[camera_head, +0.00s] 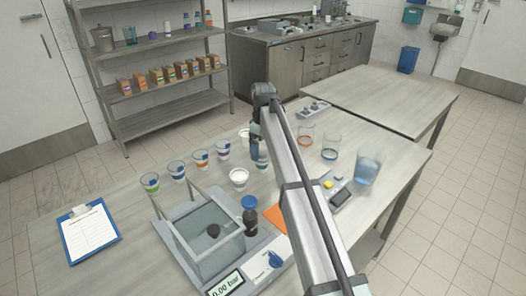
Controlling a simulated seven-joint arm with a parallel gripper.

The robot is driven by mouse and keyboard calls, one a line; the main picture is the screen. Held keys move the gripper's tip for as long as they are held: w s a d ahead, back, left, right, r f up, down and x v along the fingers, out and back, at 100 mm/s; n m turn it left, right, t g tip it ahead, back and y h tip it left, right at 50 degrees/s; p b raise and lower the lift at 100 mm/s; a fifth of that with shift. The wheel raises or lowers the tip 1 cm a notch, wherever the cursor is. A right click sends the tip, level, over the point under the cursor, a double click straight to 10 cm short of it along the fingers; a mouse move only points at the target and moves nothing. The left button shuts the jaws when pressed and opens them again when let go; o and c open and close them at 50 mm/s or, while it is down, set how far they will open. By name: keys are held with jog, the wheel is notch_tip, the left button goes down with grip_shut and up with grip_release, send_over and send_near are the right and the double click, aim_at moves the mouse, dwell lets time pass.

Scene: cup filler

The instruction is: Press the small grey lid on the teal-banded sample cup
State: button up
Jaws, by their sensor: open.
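My gripper (260,148) points down at the end of my arm, over the row of cups at the middle of the table, and is open. A clear cup with a teal band (262,162) stands directly below it, partly covered by the gripper. I cannot tell whether the fingers touch the cup or stand around it. No small grey lid can be made out clearly; the cup's top is hidden by my gripper.
More banded cups (176,171) stand in a row to the left. A white cup (239,179) is close in front. Glasses (331,147) and a blue-tinted jug (367,168) stand right.

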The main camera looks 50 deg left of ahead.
notch_tip(320, 180, up, 12)
jog(key=shift+f, duration=0.15)
jog(key=shift+o, duration=0.3)
jog(key=w+d+r, duration=0.2)
jog(key=w+d, duration=0.1)
jog(key=d, duration=0.6)
jog(key=w+d+r, duration=0.2)
jog(key=w+d, duration=0.1)
jog(key=d, duration=0.6)
jog(key=s+d+f+n, duration=0.2)
jog(key=s+d+n, duration=0.3)
jog(key=n, duration=1)
notch_tip(320, 180, down, 10)
jog(key=shift+w+d, duration=0.3)
jog(key=shift+w, duration=0.15)
jog(key=shift+r, duration=0.15)
